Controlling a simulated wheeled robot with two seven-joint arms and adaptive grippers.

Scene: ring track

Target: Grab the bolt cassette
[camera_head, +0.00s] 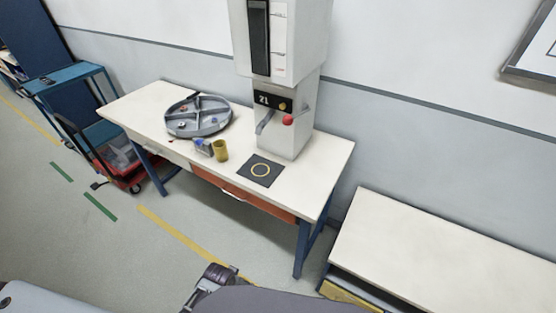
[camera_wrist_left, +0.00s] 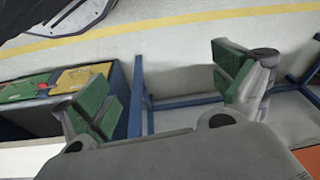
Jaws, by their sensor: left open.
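I cannot tell for sure which thing is the bolt cassette. In the left wrist view a green case (camera_wrist_left: 24,90) and a yellow case (camera_wrist_left: 82,77) lie side by side in a dark-sided unit at the left. In the head view a yellow piece (camera_head: 348,294) shows under the white top at the lower right. A small grey-blue item (camera_head: 202,147) stands by a yellow cup (camera_head: 221,151) on the workbench. My left gripper (camera_wrist_left: 166,88) is open and empty, its green-padded fingers apart over bare floor. My right gripper cannot be made out.
A white-topped bench (camera_head: 440,250) stands at the right. A blue and red cart stands at the left. Floor in front is clear.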

